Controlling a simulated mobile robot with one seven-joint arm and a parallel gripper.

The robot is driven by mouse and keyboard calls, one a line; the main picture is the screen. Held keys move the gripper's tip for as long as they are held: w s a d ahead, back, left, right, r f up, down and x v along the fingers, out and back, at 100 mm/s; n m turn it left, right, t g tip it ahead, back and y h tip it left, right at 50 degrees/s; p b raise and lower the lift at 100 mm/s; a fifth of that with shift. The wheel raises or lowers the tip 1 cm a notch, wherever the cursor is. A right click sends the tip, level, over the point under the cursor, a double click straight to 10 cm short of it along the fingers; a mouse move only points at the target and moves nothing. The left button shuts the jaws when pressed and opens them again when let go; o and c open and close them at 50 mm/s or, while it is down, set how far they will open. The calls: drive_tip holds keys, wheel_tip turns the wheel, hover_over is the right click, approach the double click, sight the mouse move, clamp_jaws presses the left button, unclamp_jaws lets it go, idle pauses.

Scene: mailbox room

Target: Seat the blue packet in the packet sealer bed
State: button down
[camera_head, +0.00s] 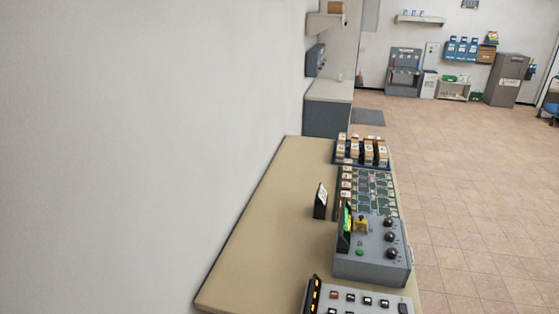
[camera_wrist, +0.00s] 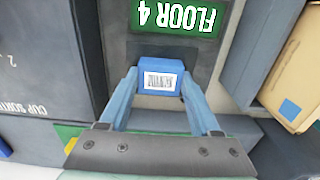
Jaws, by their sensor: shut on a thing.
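The blue packet (camera_wrist: 158,65) has a white barcode label and shows in the wrist view. My gripper (camera_wrist: 160,78) is shut on it, with one light-blue finger at each side. The packet is in front of a dark panel with a green "FLOOR 4" sign (camera_wrist: 178,17), its underside hidden from this view. I cannot tell whether it touches the panel or the surface below. My gripper does not show in the head view. I cannot pick out the packet sealer or its bed in either view.
In the wrist view, a dark grey unit (camera_wrist: 45,60) stands close on the left and a cardboard box (camera_wrist: 297,70) on the right. In the head view, a long tan counter (camera_head: 265,230) holds a grey knobbed console (camera_head: 372,262); tiled floor (camera_head: 470,200) is open to its right.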

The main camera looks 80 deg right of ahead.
drive_tip(key=shift+r+p, duration=2.25)
drive_tip(key=shift+p, duration=0.1)
